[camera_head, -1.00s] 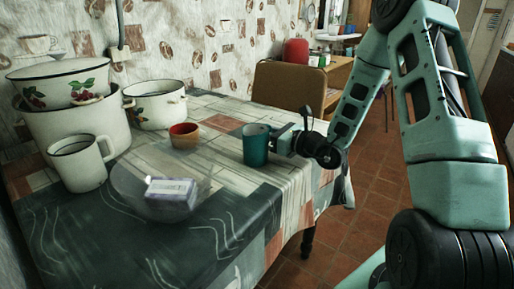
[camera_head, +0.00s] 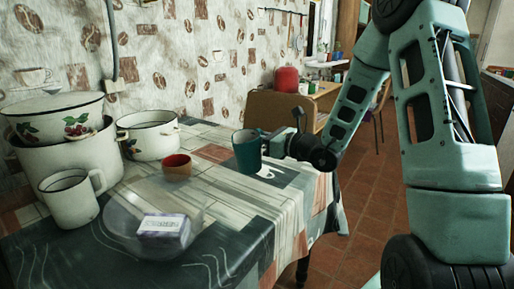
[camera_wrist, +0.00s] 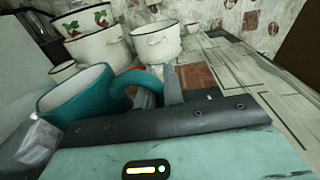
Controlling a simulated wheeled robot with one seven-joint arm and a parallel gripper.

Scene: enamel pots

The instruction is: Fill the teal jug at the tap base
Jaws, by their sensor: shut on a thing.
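The teal jug (camera_head: 247,155) is upright above the right part of the table in the head view. It appears clear of the tablecloth, with a printed cup pattern showing below it. My gripper (camera_head: 272,146) is at its right side, shut on its handle. In the wrist view the jug (camera_wrist: 78,98) is at the left, its rim tilted in the picture, and its handle runs to my gripper (camera_wrist: 165,92). The jug's inside bottom is hidden. I cannot make out a tap base in either view.
A chair (camera_head: 275,112) stands behind. The table's front right is clear.

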